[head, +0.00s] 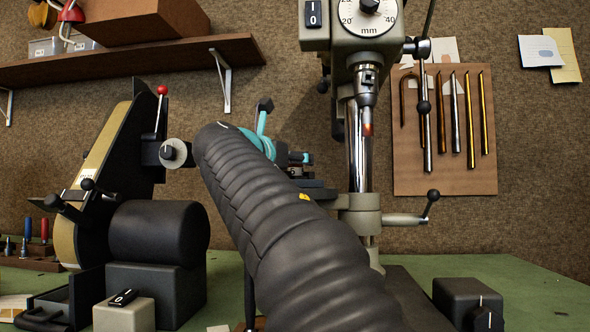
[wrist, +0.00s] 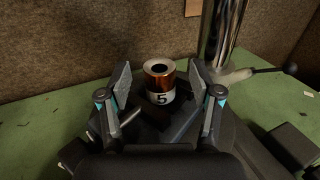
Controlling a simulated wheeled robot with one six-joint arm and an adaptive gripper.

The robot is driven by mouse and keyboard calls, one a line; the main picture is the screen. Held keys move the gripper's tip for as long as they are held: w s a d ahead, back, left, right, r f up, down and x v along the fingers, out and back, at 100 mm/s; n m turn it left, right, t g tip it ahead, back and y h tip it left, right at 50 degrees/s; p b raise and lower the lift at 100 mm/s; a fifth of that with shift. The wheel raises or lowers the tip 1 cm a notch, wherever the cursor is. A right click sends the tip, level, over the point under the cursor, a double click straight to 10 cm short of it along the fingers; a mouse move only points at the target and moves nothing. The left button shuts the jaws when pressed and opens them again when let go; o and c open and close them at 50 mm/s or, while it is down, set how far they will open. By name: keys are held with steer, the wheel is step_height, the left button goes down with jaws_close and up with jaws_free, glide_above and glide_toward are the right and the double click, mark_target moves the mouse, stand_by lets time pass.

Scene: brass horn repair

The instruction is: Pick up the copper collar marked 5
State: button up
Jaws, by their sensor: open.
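The copper collar (wrist: 160,73) stands upright in the wrist view, with its round hole facing up. A pale band (wrist: 162,98) at its lower part carries a black 5. It appears to stand on a dark surface. My gripper (wrist: 159,80) is open, one finger on each side of the collar, with a visible gap on both sides.
A drill press (head: 368,60) with a chrome column (wrist: 222,35) stands close behind, its handle sticking out to the right. A belt sander (head: 105,180) stands at left, and a switch box (head: 468,300) at front right.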

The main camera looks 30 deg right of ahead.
jaws_close()
step_height(320, 180, up, 10)
steer(key=p, duration=0.3)
stand_by(0.6)
